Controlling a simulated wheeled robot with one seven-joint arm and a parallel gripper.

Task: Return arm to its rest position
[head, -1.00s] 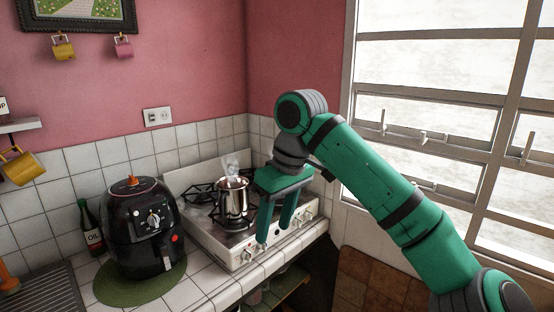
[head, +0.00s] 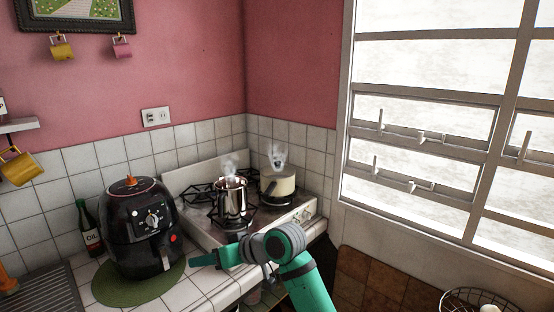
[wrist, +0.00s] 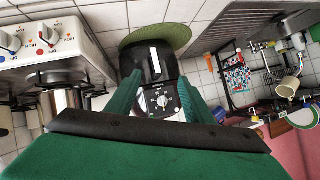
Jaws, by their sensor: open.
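My gripper (head: 203,260) is low in front of the stove in the head view, its fingers pointing left toward the air fryer's side. In the wrist view my gripper (wrist: 159,78) has its two green fingers spread with nothing held between them. The black air fryer (wrist: 160,98) shows beyond the gap between them. My arm is folded low at the bottom centre of the head view.
A steaming steel pot (head: 232,203) and a steaming cream pot (head: 279,186) stand on the stove (head: 205,233). The air fryer (head: 140,225) sits on a green mat (head: 112,292) beside an oil bottle (head: 88,232).

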